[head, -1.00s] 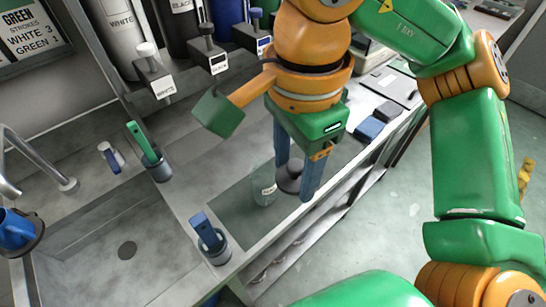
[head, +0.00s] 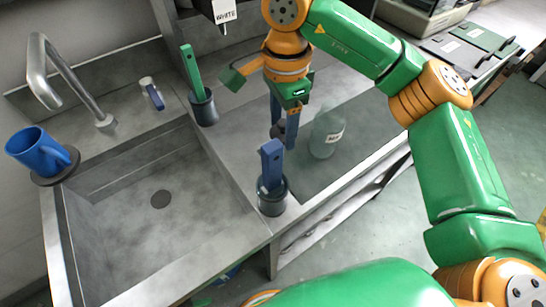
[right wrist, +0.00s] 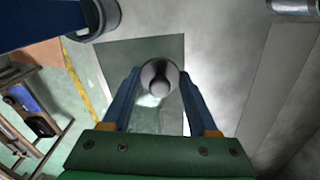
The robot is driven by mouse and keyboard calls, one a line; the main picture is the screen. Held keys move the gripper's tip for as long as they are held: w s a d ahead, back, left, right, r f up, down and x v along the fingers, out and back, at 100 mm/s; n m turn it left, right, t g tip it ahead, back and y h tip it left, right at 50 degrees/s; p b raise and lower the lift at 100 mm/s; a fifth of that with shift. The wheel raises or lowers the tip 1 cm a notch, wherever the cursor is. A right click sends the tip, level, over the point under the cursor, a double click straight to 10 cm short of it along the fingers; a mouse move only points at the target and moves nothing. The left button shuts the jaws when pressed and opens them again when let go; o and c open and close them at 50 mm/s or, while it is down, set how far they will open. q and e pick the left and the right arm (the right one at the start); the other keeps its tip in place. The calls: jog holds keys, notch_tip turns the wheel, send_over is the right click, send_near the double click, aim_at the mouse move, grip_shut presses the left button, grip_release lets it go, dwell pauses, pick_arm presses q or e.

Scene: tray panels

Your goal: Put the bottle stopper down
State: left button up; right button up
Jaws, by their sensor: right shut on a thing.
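The bottle stopper (head: 277,131), a dark grey round piece, is held between the blue fingers of my right gripper (head: 284,126). In the right wrist view the stopper (right wrist: 160,77) sits between the two fingertips, with its knob toward the camera. The clear glass bottle (head: 326,134), with a white label, stands on the dark mat (head: 350,160), to the right of the gripper in the head view. The stopper is apart from it. I cannot tell exactly how high the stopper is above the counter. My left gripper is not in view.
A grey cup (head: 272,205) with a blue-handled tool stands in front of the right gripper. Another cup (head: 206,112) holds a green-handled tool. The sink (head: 150,235) lies left, with a tap (head: 75,85) and a blue mug (head: 38,150). The mat's front part is clear.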

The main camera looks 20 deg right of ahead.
jog(key=f, duration=0.6)
jog(key=shift+d, duration=0.25)
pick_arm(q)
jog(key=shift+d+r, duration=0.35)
pick_arm(e)
jog(key=shift+f, duration=0.1)
jog(key=shift+f, duration=0.2)
jog(key=o, duration=1.3)
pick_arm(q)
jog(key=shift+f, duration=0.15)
pick_arm(e)
jog(key=shift+r, duration=0.1)
jog(key=shift+r+p, duration=0.25)
jog(key=shift+p, duration=0.1)
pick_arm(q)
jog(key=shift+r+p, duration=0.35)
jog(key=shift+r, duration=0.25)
pick_arm(e)
notch_tip(320, 180, up, 12)
jog(key=shift+f, duration=0.1)
